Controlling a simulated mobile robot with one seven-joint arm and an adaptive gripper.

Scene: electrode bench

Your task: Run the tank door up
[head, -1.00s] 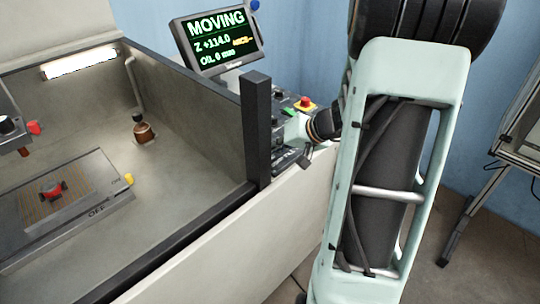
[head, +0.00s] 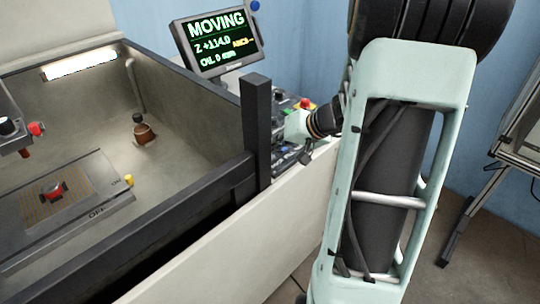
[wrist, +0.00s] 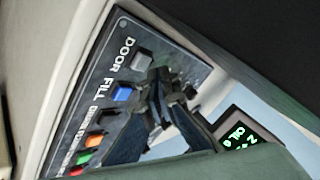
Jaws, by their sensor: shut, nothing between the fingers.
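The tank door (head: 160,221) shows as a dark-railed panel along the tank's front, its top rail sloping up to the dark corner post (head: 256,130). Below the rail is a dark band, then the pale outer wall. In the wrist view, the control panel (wrist: 112,70) carries a grey button (wrist: 142,60) beside the word DOOR and a blue button (wrist: 124,94) beside FILL. My gripper (wrist: 168,84) is shut and empty, its tips close to the grey button; I cannot tell whether they touch it. In the head view the gripper is mostly hidden by my arm.
The screen (head: 216,42) reads MOVING, Z +114.0 and OIL 0 mm. Inside the tank are a plate with a red-and-black piece (head: 52,193) and a brown bottle-like fitting (head: 143,131). A red emergency button (head: 306,104) tops the console. A wheeled stand is at far right.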

